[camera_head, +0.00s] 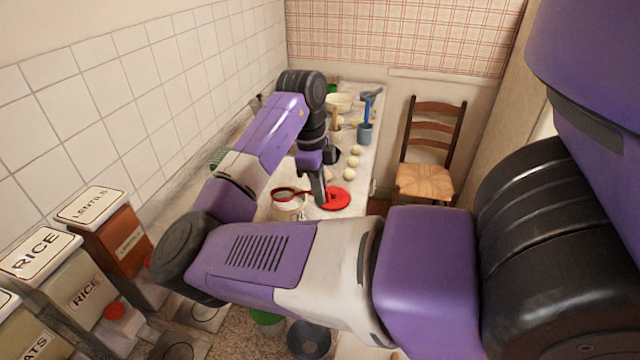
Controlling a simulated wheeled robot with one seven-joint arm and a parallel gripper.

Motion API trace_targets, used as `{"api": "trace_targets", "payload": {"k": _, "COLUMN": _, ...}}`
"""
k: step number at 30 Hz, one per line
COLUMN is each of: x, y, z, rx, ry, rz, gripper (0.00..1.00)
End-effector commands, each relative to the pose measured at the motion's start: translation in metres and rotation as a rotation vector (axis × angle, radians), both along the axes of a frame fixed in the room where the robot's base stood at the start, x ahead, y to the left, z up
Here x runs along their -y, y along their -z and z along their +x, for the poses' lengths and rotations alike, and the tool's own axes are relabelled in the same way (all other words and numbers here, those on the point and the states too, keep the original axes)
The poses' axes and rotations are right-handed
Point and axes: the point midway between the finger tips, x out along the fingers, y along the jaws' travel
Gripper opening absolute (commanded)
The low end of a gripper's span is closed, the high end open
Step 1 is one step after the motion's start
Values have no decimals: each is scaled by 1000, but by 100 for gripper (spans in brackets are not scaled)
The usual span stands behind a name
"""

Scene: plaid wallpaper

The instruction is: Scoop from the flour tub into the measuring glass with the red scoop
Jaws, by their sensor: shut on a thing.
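The flour tub (288,213) is a white round container on the counter at the middle of the view, partly hidden by my arm in front. The red scoop (285,190) is at the tub's mouth; its far end reaches my gripper. My gripper (319,192) points down just right of the tub and is shut on the red scoop, though the grip itself is small and partly covered. I cannot tell whether the scoop's bowl holds flour. I cannot make out the measuring glass.
A flat red disc (336,199) lies right of my gripper. Several pale round pieces (350,174) lie behind it. A chair (425,179) is at right; canisters (88,288) stand front left.

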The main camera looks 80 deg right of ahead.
Motion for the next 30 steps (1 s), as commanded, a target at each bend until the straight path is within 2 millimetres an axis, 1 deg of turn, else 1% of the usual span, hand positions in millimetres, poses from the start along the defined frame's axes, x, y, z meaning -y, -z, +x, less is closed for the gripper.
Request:
{"api": "trace_targets", "payload": {"k": 3, "x": -12, "y": 0, "z": -2, "rx": 0, "ry": 1, "rz": 0, "gripper": 0}}
{"api": "trace_targets", "payload": {"k": 21, "x": -70, "y": 1, "z": -14, "rx": -1, "ry": 1, "rz": 0, "gripper": 0}}
{"api": "trace_targets", "payload": {"k": 30, "x": -96, "y": 0, "z": -20, "rx": 0, "ry": -1, "rz": -1, "gripper": 0}}
